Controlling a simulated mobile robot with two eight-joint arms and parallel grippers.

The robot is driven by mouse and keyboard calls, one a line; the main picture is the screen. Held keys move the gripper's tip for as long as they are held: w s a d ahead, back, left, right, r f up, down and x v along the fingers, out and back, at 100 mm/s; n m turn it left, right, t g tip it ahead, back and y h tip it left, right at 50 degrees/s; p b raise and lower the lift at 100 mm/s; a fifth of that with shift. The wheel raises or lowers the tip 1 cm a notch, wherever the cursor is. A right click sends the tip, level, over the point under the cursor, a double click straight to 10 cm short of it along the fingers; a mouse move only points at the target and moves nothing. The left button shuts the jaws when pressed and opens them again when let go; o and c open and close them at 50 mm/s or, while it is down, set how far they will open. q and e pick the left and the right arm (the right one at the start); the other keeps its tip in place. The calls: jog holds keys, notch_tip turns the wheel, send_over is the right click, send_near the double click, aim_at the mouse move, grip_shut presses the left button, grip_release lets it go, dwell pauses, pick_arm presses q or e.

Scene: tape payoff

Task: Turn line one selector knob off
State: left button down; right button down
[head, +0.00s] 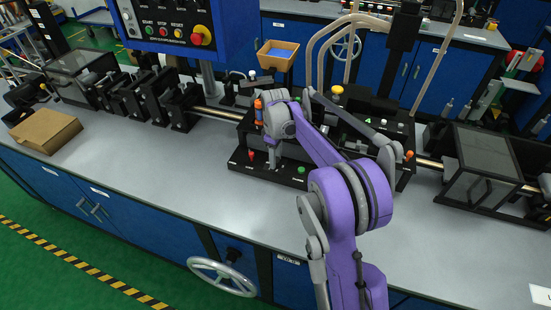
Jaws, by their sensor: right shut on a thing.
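My right gripper (272,167) reaches down onto the front of the black control panel (262,174) at the middle of the bench. Its fingers are shut on a small part there, which I take to be the line one selector knob. The fingers and wrist hide the knob, so its angle cannot be read. A red part (251,155) stands just left of the fingers, and a green button (301,170) sits to their right. My left gripper is not in view.
A cardboard box (45,131) lies on the bench at left. Black rollers and clear-covered stations (484,165) line the shaft. A blue START/STOP/RESET box with a red button (201,36) hangs above. The grey bench front (180,165) is clear left of the panel.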

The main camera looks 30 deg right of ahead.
jog(key=m, duration=0.3)
jog(key=shift+m, duration=0.3)
jog(key=shift+m+b, duration=0.3)
jog(key=shift+m, duration=1.7)
jog(key=c, duration=0.5)
grip_release()
jog(key=shift+r, duration=0.15)
notch_tip(320, 180, up, 11)
jog(key=shift+f+p, duration=0.2)
jog(key=shift+p, duration=0.1)
